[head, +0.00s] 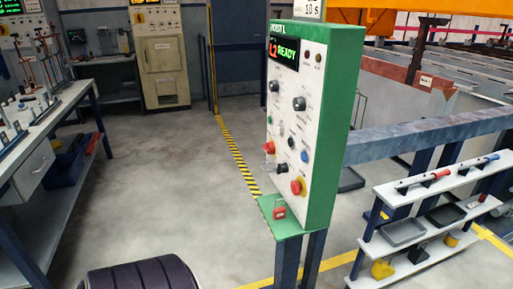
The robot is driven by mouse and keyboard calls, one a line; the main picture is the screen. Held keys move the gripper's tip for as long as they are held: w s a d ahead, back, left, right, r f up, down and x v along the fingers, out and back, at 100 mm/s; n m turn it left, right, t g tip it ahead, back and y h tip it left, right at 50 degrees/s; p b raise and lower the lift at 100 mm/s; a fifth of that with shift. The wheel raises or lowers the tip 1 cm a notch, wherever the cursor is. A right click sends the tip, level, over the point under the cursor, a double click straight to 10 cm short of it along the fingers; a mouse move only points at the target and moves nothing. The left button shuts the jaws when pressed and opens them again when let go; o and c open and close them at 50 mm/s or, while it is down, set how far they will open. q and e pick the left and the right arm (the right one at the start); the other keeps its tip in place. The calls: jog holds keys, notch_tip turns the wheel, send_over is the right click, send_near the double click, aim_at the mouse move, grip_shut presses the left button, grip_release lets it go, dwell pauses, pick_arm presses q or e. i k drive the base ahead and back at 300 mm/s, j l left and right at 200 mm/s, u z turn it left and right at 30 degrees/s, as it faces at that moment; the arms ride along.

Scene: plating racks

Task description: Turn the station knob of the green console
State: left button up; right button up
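The green console (346,95) stands upright on dark blue legs at the centre of the head view. Its pale front panel faces left and is seen at a slant. A display (284,53) near the top reads "L2 READY" in red and green. Below it are a dark round knob (274,86) at the upper left and a larger dark knob (299,103) to its right. Several smaller controls and red buttons sit lower. The small labels are unreadable, so I cannot tell which knob is the station knob. Neither of my grippers is in view.
A red padlock-like item (279,212) sits on the console's green ledge. A shelf rack (387,196) with trays and tools stands at right, near a steel rail (430,133). A workbench (70,110) is at left. The floor (175,190) between is clear.

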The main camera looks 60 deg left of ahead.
aim_at(274, 85)
jog(key=u, duration=1.5)
